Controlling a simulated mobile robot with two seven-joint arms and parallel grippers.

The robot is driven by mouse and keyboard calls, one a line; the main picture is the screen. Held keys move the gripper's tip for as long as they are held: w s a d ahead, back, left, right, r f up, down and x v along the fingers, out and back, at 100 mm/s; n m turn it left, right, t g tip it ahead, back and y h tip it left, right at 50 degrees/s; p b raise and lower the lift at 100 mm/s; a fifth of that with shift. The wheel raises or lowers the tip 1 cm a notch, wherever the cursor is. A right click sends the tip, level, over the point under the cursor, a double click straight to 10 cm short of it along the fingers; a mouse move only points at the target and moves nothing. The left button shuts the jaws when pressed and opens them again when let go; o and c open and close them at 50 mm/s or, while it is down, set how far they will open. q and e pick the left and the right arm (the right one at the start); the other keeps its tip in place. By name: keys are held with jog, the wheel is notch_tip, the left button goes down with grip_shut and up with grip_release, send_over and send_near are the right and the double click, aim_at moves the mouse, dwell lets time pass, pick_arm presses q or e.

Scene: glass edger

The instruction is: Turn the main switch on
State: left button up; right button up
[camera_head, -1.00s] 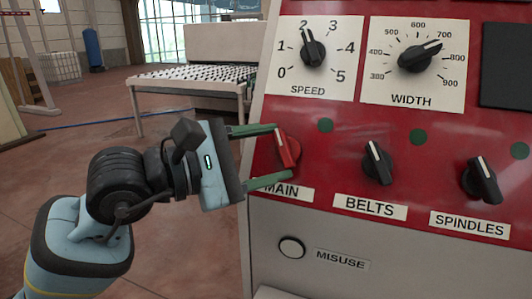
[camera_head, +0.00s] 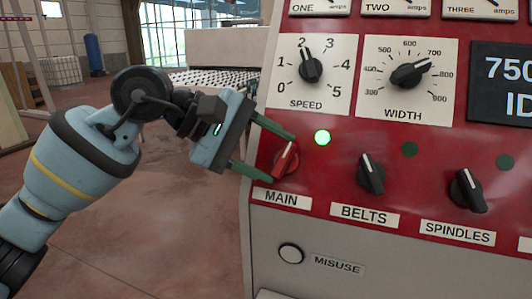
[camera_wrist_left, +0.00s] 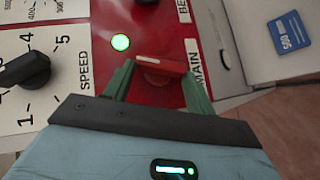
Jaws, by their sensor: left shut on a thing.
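The red main switch (camera_head: 286,160) sits on the red panel above the MAIN label (camera_head: 281,200). Its handle is tilted, with the white mark pointing to the upper right. My left gripper (camera_head: 270,153) is shut on the switch, its green fingers on either side of the handle. The left wrist view also shows the red handle (camera_wrist_left: 161,65) between the fingers. The lamp (camera_head: 322,138) above the switch glows green; it also shows in the left wrist view (camera_wrist_left: 121,42). My right gripper is not in view.
The BELTS knob (camera_head: 370,174) and SPINDLES knob (camera_head: 467,190) are to the right, with dark lamps above them. The SPEED dial (camera_head: 310,68) and WIDTH dial (camera_head: 409,75) are above. A lit display (camera_head: 508,82) reads 750. A MISUSE button (camera_head: 291,253) is below.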

pick_arm(q)
jog(key=shift+w+d+r+m+g+y, duration=0.15)
jog(key=shift+r+m+g+y, duration=0.15)
jog(key=shift+m+y, duration=0.45)
jog(key=o, duration=1)
jog(key=shift+f, duration=0.1)
jog(key=v, duration=0.7)
jog(key=shift+a+r, duration=0.25)
jog(key=shift+r, duration=0.1)
